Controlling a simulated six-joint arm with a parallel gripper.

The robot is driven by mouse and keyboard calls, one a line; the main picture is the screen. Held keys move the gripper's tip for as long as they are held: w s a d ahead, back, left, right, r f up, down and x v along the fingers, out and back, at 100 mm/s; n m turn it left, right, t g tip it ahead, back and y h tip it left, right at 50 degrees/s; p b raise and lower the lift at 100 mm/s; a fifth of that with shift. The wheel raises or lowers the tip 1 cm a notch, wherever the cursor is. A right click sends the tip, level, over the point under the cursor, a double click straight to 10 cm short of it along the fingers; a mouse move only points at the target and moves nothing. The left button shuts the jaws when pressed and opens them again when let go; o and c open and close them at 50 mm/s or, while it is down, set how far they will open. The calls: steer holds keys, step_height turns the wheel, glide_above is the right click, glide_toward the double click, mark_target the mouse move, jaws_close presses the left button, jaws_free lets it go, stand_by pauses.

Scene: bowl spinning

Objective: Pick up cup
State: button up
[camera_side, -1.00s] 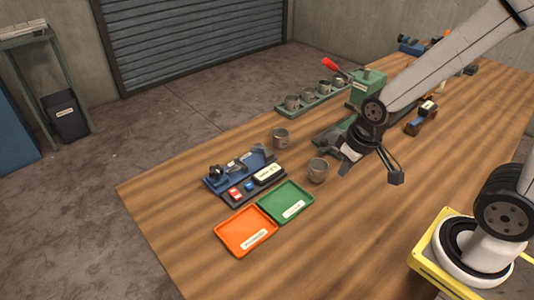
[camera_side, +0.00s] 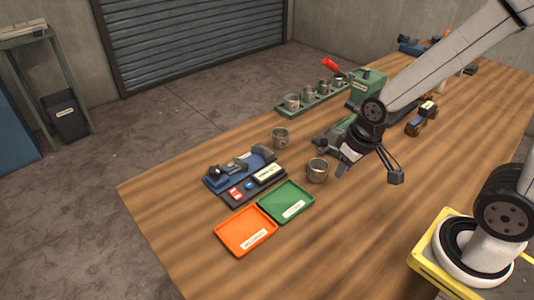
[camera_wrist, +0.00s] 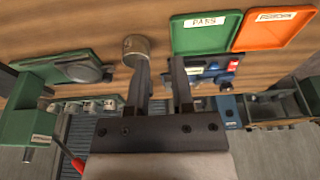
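A grey metal cup (camera_side: 318,171) stands upright on the wooden table, just left of my gripper (camera_side: 340,166) in the side view. A second grey cup (camera_side: 280,138) stands farther back. In the wrist view, one cup (camera_wrist: 135,45) shows just beyond the tip of the left finger. My gripper (camera_wrist: 161,72) has its two fingers apart with nothing between them. The cup is not between the fingers; I cannot tell whether the left finger touches it. Several more cups (camera_side: 292,101) stand on a green rack.
A green tray (camera_side: 280,208) and an orange tray (camera_side: 232,236) lie near the table's left edge. A blue fixture (camera_side: 222,178) sits behind them. A green machine (camera_side: 367,87) stands near my gripper. The table's front is clear.

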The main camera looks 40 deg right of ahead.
steer(key=o, duration=0.8)
steer(key=shift+o, duration=0.2)
steer(key=w+d+f+m+g, duration=0.1)
steer(key=w+d+m, duration=0.2)
steer(key=w+m, duration=0.2)
steer(key=w+d+f+m+g, duration=0.1)
steer(key=w+d+f+m, duration=0.1)
steer(key=w+m, duration=0.4)
steer(key=shift+d+f+m, duration=0.25)
steer(key=shift+d+m, duration=0.15)
steer(key=shift+d, duration=0.2)
steer(key=shift+f, duration=0.1)
steer(key=shift+w+f, duration=0.1)
steer(key=shift+f, duration=1.1)
